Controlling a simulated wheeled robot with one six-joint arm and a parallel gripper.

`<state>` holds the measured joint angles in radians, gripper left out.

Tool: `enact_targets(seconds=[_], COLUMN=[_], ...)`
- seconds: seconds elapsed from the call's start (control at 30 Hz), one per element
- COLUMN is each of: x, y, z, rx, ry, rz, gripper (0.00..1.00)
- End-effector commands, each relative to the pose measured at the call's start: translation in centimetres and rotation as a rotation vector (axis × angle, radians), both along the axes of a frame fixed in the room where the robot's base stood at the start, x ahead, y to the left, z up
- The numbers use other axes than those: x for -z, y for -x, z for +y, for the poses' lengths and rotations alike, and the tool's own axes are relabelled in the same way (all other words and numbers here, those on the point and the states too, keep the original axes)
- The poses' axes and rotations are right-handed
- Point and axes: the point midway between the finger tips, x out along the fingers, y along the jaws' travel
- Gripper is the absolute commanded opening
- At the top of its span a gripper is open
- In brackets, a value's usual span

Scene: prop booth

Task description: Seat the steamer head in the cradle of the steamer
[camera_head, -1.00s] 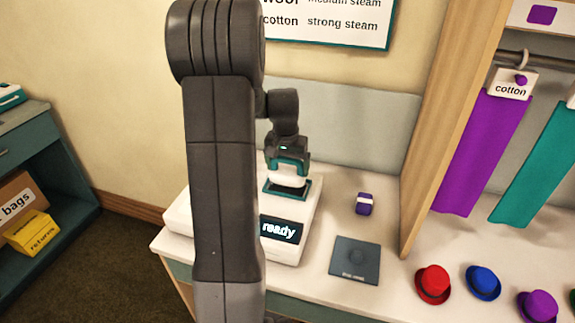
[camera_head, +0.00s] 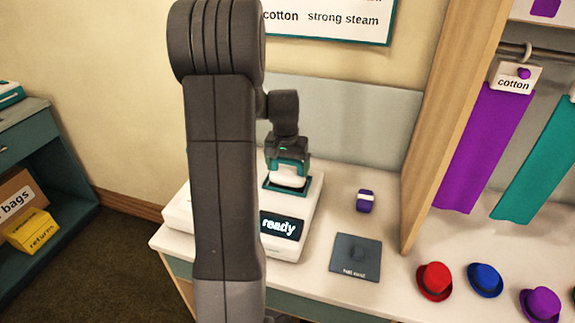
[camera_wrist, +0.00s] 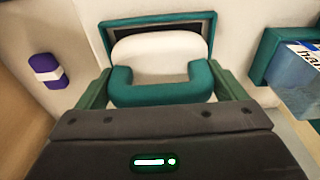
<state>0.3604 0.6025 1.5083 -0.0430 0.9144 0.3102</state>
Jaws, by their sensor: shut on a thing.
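The steamer (camera_head: 306,212) is a white box on the counter with a dark panel reading "ready". Its cradle (camera_head: 313,182) is a dark recess with a teal rim on top; the rim also shows in the wrist view (camera_wrist: 154,20). My gripper (camera_head: 289,163) is shut on the steamer head (camera_head: 289,182), a white piece with a teal U-shaped handle. In the wrist view the handle is between the fingers and the white part (camera_wrist: 160,47) overlaps the cradle opening. I cannot tell whether its underside touches the cradle floor. My arm hides part of the steamer's left side.
A small purple block with a white band (camera_head: 365,200) stands right of the steamer. A dark grey mat (camera_head: 350,268) lies nearer the front. Red (camera_head: 435,282), blue (camera_head: 485,280) and purple (camera_head: 540,304) hats sit further right. A wooden upright (camera_head: 452,120) stands behind the counter's right part.

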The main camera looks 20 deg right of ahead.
Motion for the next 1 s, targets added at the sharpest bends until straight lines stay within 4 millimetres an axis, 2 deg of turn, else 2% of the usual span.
enact_targets(seconds=[0.53,1.0], x=[0.2,1.3], y=[0.0,0.0], z=[0.0,0.0], rx=[0.000,0.000], ry=[0.001,0.001], rz=[-0.001,-0.001], gripper=[0.48,0.48])
